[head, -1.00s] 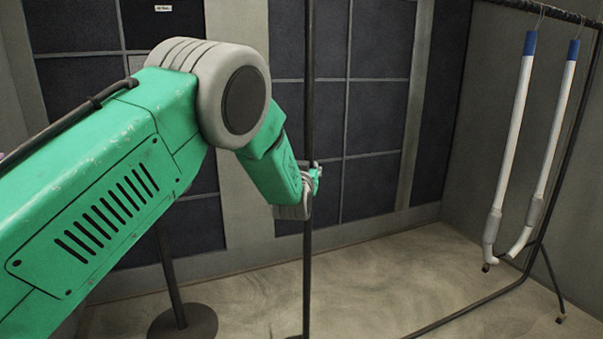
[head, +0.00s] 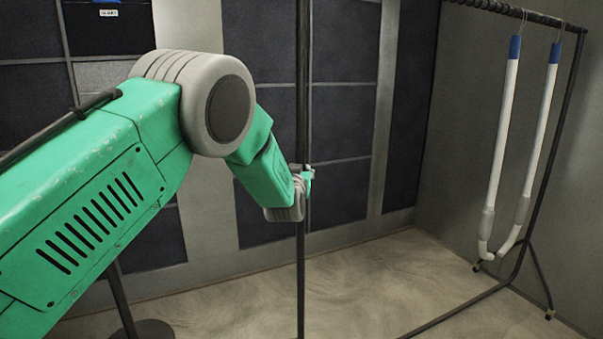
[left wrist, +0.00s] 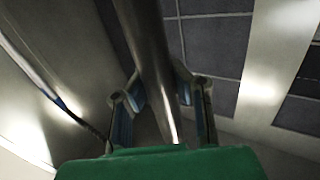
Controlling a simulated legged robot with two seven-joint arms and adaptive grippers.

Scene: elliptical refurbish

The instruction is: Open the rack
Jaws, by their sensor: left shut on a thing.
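A dark metal rack (head: 567,110) stands at the right, with a top rail, a slanted upright and a floor rail. A dark vertical pole (head: 302,75) stands in mid-picture; I cannot tell whether it joins the rack. My left gripper (head: 302,180) is shut around this pole at about mid-height. In the left wrist view the pole (left wrist: 145,40) runs between the two fingers of the left gripper (left wrist: 160,90), one on each side. The pole's top and foot are out of the head view. My right gripper is not in view.
Two white tubes with blue tops (head: 502,150) hang from the rack's rail on hooks. A stand with a round dark base (head: 155,329) is at lower left, partly behind my arm. A dark panelled wall (head: 340,120) is behind. Floor (head: 370,275) between pole and rack is clear.

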